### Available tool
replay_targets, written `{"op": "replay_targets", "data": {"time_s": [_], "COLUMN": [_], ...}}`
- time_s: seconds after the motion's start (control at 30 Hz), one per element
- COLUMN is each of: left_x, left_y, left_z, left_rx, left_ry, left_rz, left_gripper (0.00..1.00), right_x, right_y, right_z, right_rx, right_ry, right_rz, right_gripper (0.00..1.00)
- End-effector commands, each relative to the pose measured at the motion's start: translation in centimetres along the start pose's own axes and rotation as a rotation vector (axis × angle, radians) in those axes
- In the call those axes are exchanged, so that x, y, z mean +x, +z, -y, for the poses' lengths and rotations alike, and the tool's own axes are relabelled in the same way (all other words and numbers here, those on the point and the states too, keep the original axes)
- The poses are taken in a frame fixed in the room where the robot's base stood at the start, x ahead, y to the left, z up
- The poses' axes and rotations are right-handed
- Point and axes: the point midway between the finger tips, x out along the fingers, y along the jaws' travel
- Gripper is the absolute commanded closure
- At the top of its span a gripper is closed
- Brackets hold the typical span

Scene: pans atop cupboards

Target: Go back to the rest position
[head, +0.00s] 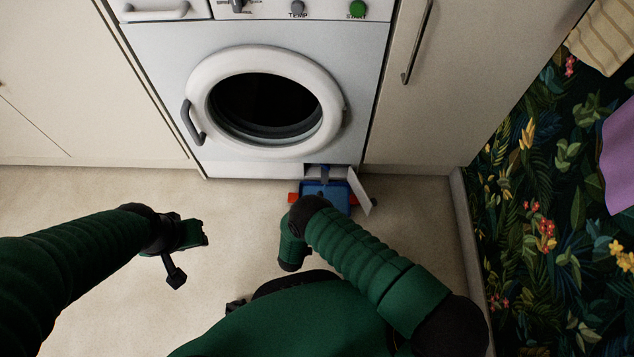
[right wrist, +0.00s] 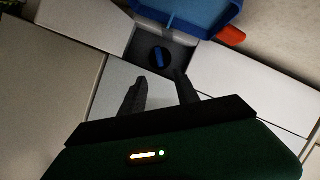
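My left gripper (head: 191,262) is open and empty above the floor at the left in the head view. My right arm bends in front of the washing machine, and its fingers are not clear in the head view. In the right wrist view my right gripper (right wrist: 160,92) has its two dark fingers apart with nothing between them. Beyond its tips is a dark recess with a round cap (right wrist: 160,57) bearing a blue bar.
The washing machine (head: 160,75) has its round door shut. A small white flap (head: 360,191) stands open at its base. A blue tray (head: 338,196) with red ends lies on the floor before it, also in the right wrist view (right wrist: 200,15). Floor at left is clear.

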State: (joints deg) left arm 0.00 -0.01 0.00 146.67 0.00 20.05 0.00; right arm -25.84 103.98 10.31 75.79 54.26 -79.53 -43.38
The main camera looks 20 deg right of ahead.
Motion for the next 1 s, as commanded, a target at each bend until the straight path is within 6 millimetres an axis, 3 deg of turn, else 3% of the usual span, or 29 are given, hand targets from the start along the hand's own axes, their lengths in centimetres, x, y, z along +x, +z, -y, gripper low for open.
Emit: {"op": "replay_targets", "data": {"time_s": [0.13, 0.57, 0.67, 0.77, 0.83, 1.0], "left_x": [-0.4, -0.4, -0.8, -1.6, -2.1, -3.0], "left_y": [-0.1, -0.1, -0.2, -0.4, -0.5, -0.7], "left_z": [0.0, 0.0, 0.0, 0.0, 0.0, 0.0], "left_rx": [0.000, 0.000, 0.000, 0.000, 0.000, 0.000], "left_ry": [0.000, 0.000, 0.000, 0.000, 0.000, 0.000], "left_rz": [0.000, 0.000, 0.001, 0.000, 0.000, 0.000], "left_gripper": [0.64, 0.64, 0.64, 0.64, 0.64, 0.64], "right_x": [-0.8, -0.7, 0.0, 0.8, 0.7, -1.2], "right_y": [0.1, -0.3, -3.5, -9.7, -13.8, -20.3], "right_z": [0.0, 0.0, 0.2, 0.0, -0.9, -4.8], "right_rx": [0.000, 0.006, 0.052, 0.134, 0.182, 0.239], "right_ry": [0.000, -0.007, -0.070, -0.205, -0.314, -0.498], "right_rz": [0.002, 0.001, 0.011, 0.041, 0.077, 0.170], "right_gripper": [0.63, 0.63, 0.63, 0.63, 0.63, 0.63]}}
